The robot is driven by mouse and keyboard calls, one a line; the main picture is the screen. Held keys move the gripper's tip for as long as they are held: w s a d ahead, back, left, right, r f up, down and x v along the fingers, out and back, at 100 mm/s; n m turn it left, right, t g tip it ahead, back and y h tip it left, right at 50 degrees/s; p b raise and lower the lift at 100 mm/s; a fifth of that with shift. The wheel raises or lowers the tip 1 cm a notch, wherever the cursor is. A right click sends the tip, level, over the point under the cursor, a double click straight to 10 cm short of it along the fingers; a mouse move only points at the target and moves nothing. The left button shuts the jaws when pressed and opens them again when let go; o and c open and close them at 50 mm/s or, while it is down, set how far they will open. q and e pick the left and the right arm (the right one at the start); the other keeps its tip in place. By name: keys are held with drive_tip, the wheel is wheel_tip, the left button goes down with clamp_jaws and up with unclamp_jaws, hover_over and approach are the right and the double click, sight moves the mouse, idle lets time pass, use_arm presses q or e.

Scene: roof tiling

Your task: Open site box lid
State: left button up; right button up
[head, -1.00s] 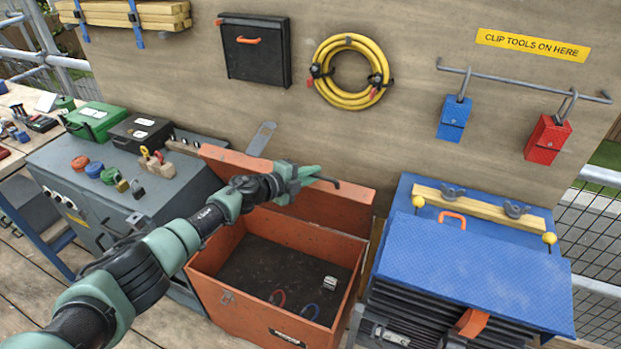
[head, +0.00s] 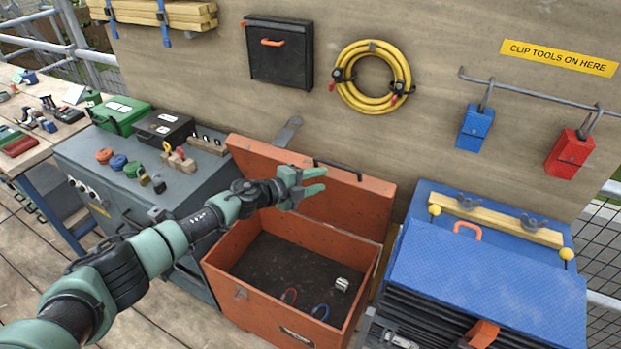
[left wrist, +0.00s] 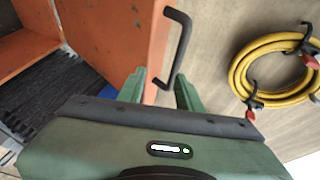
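The orange site box (head: 262,303) stands on the deck with its lid (head: 345,205) raised, leaning back towards the plywood wall. A black bar handle (head: 338,169) is on the lid's upper edge. My left gripper (head: 322,181) is in front of the raised lid, just below the handle, with its fingers apart and nothing held. In the left wrist view the handle (left wrist: 182,42) shows just beyond the open fingers, its near end close to the gap between them. My right gripper is not in view.
A grey cabinet (head: 95,170) stands left, a blue-topped unit (head: 490,275) right. A yellow hose (head: 374,105) hangs above.

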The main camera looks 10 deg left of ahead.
use_arm(q)
drive_tip(key=shift+v, duration=1.65)
drive_tip(key=shift+d, duration=0.15)
